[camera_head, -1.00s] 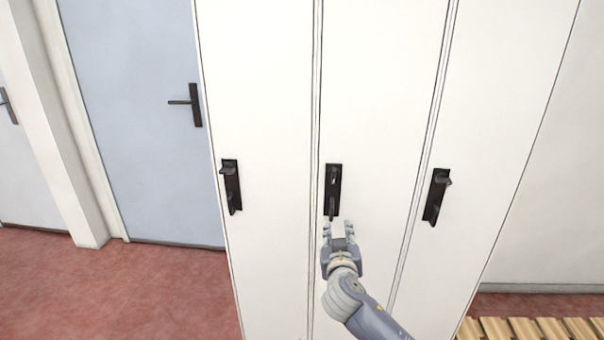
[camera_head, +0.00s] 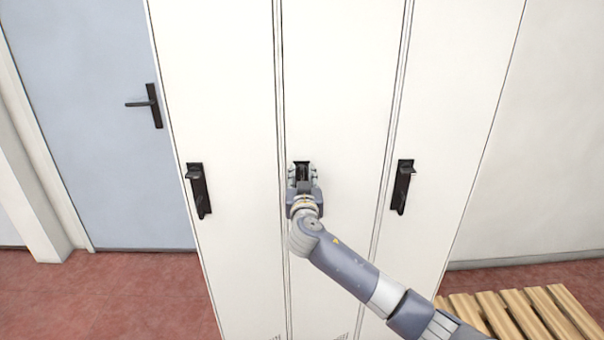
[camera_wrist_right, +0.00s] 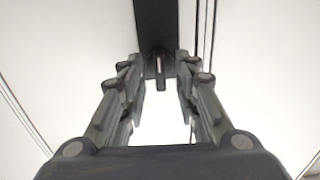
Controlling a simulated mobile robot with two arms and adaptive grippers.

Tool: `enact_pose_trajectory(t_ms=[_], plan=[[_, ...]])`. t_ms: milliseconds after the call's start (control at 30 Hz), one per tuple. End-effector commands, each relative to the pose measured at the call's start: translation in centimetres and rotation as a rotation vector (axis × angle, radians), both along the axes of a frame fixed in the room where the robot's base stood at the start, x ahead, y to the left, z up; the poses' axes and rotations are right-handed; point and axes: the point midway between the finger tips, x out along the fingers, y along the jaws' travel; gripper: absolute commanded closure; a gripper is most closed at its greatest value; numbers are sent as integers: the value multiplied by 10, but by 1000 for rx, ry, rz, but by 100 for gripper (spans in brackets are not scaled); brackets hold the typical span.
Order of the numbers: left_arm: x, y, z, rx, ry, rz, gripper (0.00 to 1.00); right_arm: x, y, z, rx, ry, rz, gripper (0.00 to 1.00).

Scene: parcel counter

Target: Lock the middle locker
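The middle locker (camera_head: 335,75) is a tall white door, and it looks closed. Its black lock plate (camera_head: 301,165) is mostly hidden in the head view behind my right gripper (camera_head: 302,172). In the right wrist view the dark plate (camera_wrist_right: 156,22) runs down from the top, with a small latch piece (camera_wrist_right: 158,68) at its lower end. The open fingers of my right gripper (camera_wrist_right: 158,82) stand on either side of that piece, with a gap visible between them. I cannot tell whether they touch it. My left gripper is not in view.
Left and right lockers carry similar black handles, the left handle (camera_head: 198,190) and the right handle (camera_head: 403,187). A blue door (camera_head: 90,110) stands at left. A wooden slatted bench (camera_head: 510,312) is at lower right. Red floor (camera_head: 120,295) is clear at lower left.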

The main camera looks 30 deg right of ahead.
Motion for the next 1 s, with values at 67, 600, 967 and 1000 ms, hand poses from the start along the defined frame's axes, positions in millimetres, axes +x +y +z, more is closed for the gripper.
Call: enact_pose_trajectory(t_ms=[67, 600, 967, 1000], plan=[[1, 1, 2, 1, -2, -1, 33, 4, -2, 0, -1, 1, 1, 71], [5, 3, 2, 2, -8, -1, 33, 6, -4, 0, 1, 1, 0, 100], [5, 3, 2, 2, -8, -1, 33, 6, -4, -1, -22, 14, 0, 100], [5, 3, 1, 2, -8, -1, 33, 6, -4, -1, -33, 21, 0, 100]])
